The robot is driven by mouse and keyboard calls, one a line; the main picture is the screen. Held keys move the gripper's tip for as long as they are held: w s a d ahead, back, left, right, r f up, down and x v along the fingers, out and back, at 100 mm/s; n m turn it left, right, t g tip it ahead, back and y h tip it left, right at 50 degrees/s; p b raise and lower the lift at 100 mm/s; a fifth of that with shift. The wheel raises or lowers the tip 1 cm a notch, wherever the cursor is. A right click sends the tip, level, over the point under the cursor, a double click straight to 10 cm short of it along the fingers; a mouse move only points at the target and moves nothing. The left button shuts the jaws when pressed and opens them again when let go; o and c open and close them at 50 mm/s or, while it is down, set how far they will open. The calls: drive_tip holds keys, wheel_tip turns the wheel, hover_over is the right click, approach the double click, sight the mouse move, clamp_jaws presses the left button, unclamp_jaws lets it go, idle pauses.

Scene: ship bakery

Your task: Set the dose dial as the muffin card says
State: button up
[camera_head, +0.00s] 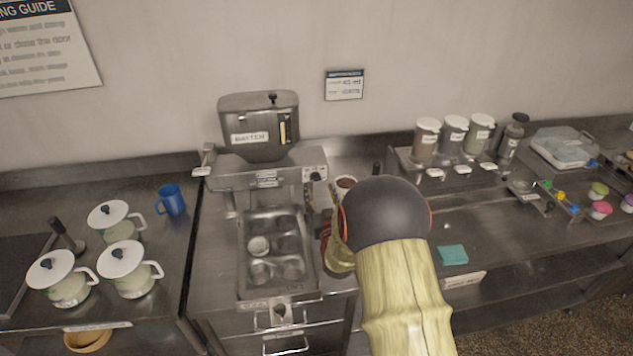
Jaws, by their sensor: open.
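The batter dispenser has a metal hopper (258,125) with a label on its front and stands against the wall. At the right end of its body is a pale panel with a small dark dial (315,176); its setting is too small to read. A small white card with a dark header (344,86) hangs on the wall right of the hopper; its print is too blurred to read. My gripper (326,222) is just below the dial panel, beside the right edge of the muffin tin. My arm hides much of it; it is open, and I see nothing held.
A muffin tin (243,285) with one pale cup sits under the dispenser. Lidded white pots (128,270) and a blue mug (171,199) stand at left. Lidded canisters (426,138) line the back right. A teal sponge (453,254) lies right of my arm.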

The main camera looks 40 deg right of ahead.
sight(316, 180)
drive_tip(key=shift+x, duration=2.7)
drive_tip(key=shift+c, duration=1.4)
drive_tip(key=shift+a, duration=0.1)
drive_tip(key=c, duration=0.7)
drive_tip(key=shift+c, duration=0.9)
